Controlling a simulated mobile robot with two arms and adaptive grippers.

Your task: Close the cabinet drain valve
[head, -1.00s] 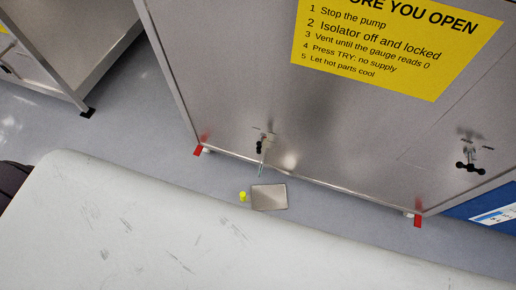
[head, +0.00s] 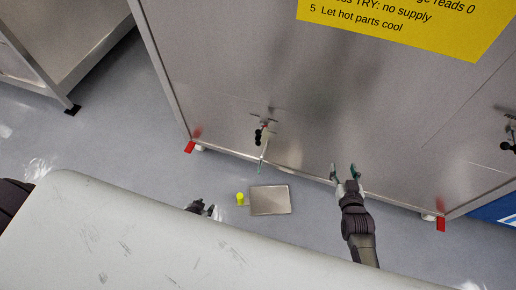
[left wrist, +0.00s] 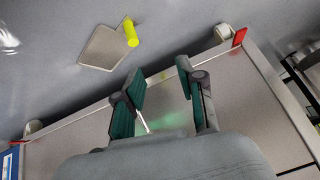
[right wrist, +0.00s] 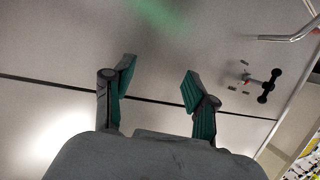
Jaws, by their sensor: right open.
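The drain valve (head: 262,135) sits low on the front of the steel cabinet (head: 240,70), with a black-ended handle and a thin pipe (head: 263,160) pointing down. My left gripper (head: 208,210) is below and left of it in the head view, apart from it and partly hidden by my white body. Its fingers are spread and empty in the left wrist view (left wrist: 160,95). My right gripper (head: 344,171) is open and empty in front of the cabinet's lower edge, right of the valve. The right wrist view shows its spread fingers (right wrist: 155,85) and a black-handled valve (right wrist: 266,84); I cannot tell which valve.
A flat metal tray (head: 270,200) and a yellow object (head: 240,199) lie on the floor below the valve. Another black-handled fitting (head: 509,145) is at the far right. A yellow sign (head: 410,20) is above. Open floor (head: 110,130) lies to the left.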

